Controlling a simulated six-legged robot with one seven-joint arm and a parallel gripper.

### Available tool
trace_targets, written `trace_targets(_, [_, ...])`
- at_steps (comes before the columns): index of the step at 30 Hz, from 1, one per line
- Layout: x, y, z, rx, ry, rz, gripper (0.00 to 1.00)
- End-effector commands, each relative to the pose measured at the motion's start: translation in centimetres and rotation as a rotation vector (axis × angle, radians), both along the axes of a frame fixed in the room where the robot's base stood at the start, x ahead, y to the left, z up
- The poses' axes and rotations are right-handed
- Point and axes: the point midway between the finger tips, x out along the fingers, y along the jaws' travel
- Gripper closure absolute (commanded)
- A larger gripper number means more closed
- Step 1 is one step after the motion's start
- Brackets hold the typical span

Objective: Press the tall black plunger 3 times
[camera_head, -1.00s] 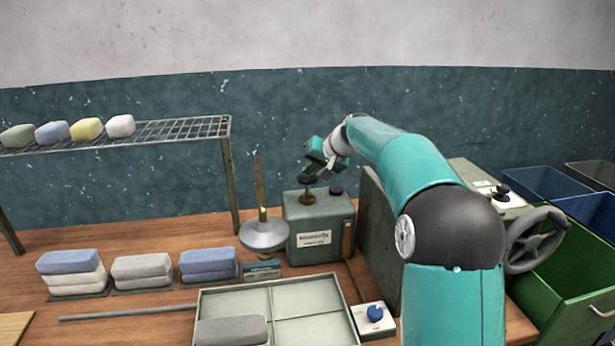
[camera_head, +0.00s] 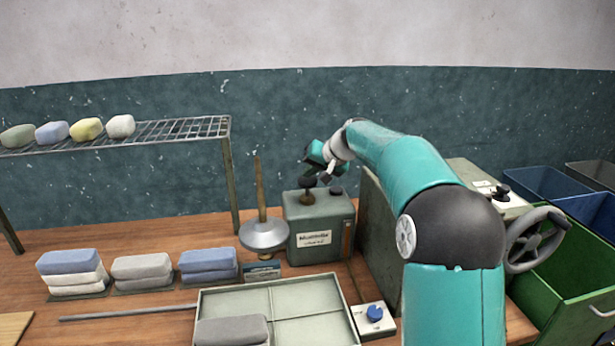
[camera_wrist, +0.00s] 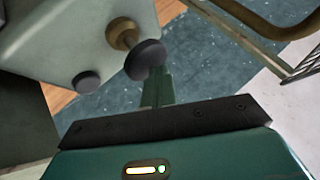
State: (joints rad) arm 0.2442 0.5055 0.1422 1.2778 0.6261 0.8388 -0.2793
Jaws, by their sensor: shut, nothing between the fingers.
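The tall black plunger (camera_head: 307,183) has a wide black cap on a brass stem and stands up from the top of a grey-green labelled box (camera_head: 297,222). In the wrist view the plunger's cap (camera_wrist: 145,60) shows just beyond the fingers. A shorter black button (camera_head: 335,191) sits to its right on the same box; in the wrist view it is the small round knob (camera_wrist: 86,82). My gripper (camera_head: 323,178) is shut and empty, close by the plunger's cap. The fingertips (camera_wrist: 157,80) overlap the cap's edge in the wrist view; I cannot tell if they touch.
A metal cone with an upright rod (camera_head: 264,234) stands left of the box. A wire shelf (camera_head: 185,130) is at the upper left. A large grey cabinet (camera_head: 380,235) and a handwheel (camera_head: 536,241) are to the right. A divided tray (camera_head: 300,300) lies in front.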

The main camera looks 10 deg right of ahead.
Motion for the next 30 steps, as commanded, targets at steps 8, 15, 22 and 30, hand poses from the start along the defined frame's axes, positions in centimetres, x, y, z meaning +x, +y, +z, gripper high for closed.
trace_targets(8, [-0.1,0.0,-0.5,0.001,0.004,0.001,1.00])
trace_targets(15, [-0.1,0.0,-0.8,0.001,0.005,0.002,1.00])
trace_targets(22, [0.0,0.1,-1.0,0.001,0.005,0.002,1.00])
trace_targets(30, [0.0,0.0,-1.4,0.001,0.005,0.002,1.00])
